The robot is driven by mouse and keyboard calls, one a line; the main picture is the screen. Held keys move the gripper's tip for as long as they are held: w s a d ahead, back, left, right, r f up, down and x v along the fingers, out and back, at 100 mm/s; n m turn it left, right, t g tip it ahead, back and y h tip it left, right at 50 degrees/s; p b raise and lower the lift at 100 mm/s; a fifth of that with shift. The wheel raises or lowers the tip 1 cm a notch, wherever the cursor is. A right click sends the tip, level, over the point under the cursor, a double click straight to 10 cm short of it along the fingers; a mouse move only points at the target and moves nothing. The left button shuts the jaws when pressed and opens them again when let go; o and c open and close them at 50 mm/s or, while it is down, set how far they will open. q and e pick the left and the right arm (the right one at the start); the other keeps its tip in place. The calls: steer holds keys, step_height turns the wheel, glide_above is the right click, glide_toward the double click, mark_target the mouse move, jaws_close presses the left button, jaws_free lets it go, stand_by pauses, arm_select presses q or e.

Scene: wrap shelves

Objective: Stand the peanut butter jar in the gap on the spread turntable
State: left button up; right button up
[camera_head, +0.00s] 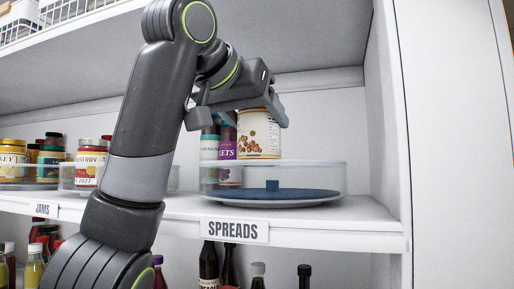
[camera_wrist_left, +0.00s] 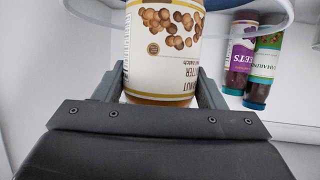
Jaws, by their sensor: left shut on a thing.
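The peanut butter jar (camera_head: 259,134) has a cream label with brown nuts. My left gripper (camera_head: 236,112) is shut on it and holds it at the spread turntable, a clear-walled round tray (camera_head: 330,178) with a dark blue base (camera_head: 290,195). In the left wrist view the jar (camera_wrist_left: 163,50) sits between the fingers of my left gripper (camera_wrist_left: 160,88). My right gripper is not in view.
A purple-label jar (camera_head: 228,150) and a teal-label jar (camera_head: 209,145) stand on the turntable's left side. A jam turntable (camera_head: 68,178) stands left. The shelf above and right side wall (camera_head: 385,110) bound the space.

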mark_target(249, 137)
arm_select(q)
steer(key=shift+f, duration=0.3)
steer(key=f, duration=0.2)
steer(key=shift+s+f, duration=0.25)
steer(key=shift+f, duration=0.05)
steer(key=shift+w+f, duration=0.2)
steer(key=shift+f, duration=0.3)
steer(key=shift+s, duration=0.1)
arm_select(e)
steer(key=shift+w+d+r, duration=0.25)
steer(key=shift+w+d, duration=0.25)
arm_select(q)
steer(key=shift+s, duration=0.1)
steer(key=shift+f, duration=0.1)
steer(key=o, duration=1.4)
steer(key=shift+f, duration=0.1)
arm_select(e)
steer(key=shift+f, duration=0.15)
